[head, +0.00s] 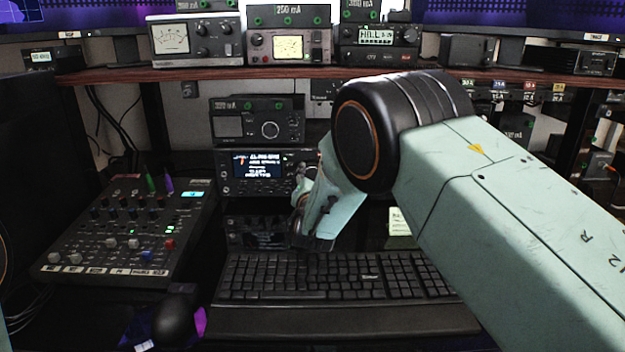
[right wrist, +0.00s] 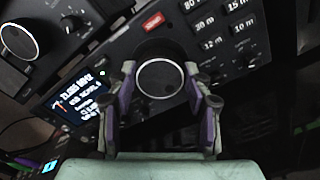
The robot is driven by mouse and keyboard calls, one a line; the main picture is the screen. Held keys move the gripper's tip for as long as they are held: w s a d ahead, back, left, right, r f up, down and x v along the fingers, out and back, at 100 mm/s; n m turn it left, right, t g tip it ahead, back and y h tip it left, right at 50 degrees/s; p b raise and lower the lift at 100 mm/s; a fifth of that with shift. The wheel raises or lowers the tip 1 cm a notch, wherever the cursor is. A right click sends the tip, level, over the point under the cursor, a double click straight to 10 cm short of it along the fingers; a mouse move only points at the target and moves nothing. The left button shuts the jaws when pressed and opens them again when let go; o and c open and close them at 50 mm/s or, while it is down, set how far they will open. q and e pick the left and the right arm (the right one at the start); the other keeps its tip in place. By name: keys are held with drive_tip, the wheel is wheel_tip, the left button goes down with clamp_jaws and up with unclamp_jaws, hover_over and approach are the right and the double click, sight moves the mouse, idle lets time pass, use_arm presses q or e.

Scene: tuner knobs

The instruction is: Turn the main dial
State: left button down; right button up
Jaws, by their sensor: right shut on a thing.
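The radio (head: 235,187) with a lit display stands behind the keyboard, below a smaller unit. Its main dial (right wrist: 159,78), a round dark knob with a pale rim, shows in the right wrist view between my fingers. In the head view my arm hides the dial. My right gripper (right wrist: 159,88) is shut on the main dial, one purple-sided finger on each side of it. In the head view the right gripper (head: 302,190) is at the right part of the radio's front, partly hidden by my wrist. My left gripper is not in view.
A keyboard (head: 335,277) lies in front of the radio. A mixer (head: 128,232) stands to the left, with a dark mouse (head: 175,319) in front. A wooden shelf (head: 215,73) with several instruments runs above. Small buttons (right wrist: 215,43) sit right of the dial.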

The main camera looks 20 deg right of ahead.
drive_tip(key=shift+r, duration=0.15)
drive_tip(key=o, duration=1.1)
drive_tip(key=shift+o, duration=0.2)
drive_tip(key=shift+s, duration=0.1)
drive_tip(key=v, duration=0.7)
drive_tip(key=shift+s, duration=0.15)
